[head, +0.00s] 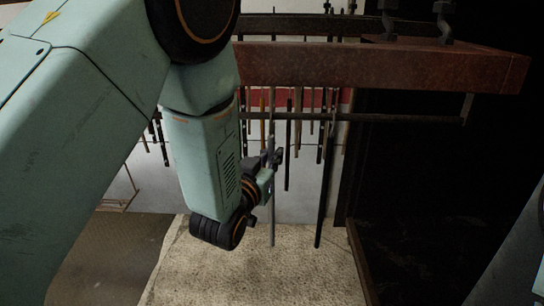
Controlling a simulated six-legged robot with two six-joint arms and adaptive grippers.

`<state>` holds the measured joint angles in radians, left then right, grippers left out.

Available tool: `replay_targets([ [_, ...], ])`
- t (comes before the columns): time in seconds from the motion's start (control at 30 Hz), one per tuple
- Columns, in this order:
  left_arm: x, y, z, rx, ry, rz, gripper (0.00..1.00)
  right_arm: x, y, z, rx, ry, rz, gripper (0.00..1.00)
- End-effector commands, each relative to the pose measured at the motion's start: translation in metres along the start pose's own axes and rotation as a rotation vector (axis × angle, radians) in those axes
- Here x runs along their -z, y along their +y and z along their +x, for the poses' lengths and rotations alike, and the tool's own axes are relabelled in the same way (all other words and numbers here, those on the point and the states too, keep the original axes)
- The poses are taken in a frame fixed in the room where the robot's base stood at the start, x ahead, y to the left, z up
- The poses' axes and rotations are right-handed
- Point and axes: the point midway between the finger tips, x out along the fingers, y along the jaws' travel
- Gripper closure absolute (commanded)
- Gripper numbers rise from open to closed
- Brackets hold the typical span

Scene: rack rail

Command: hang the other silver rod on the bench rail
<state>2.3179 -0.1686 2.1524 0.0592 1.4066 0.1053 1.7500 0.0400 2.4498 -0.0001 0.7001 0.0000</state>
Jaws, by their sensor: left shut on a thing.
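My left gripper (270,163) is shut on a slim silver rod (272,225) that hangs upright below the jaws. The bench rail (400,119) is a dark horizontal bar under the red-brown bench (400,68). The held rod is near the left part of the rail. I cannot tell whether its top touches the rail, as thin rods overlap there. A long dark rod (323,200) hangs just right of the gripper. My right gripper is out of view.
Several thin rods hang behind the rail, in front of a pale wall (300,202) with a red band. A light speckled mat (250,275) lies below. Dark clamps (444,20) stand on the bench. A dark panel fills the right side.

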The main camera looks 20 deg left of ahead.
Motion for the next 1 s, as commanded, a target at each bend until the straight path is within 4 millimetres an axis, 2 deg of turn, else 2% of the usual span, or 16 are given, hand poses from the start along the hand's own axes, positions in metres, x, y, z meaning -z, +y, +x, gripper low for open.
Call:
replay_targets([
  [0.57, 0.001, 0.0, -0.001, -0.001, 0.0, 0.001, 1.0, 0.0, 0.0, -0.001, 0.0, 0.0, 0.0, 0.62],
  [1.0, 0.015, 0.001, -0.003, -0.001, 0.001, 0.001, 1.0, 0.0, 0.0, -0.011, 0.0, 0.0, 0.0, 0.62],
])
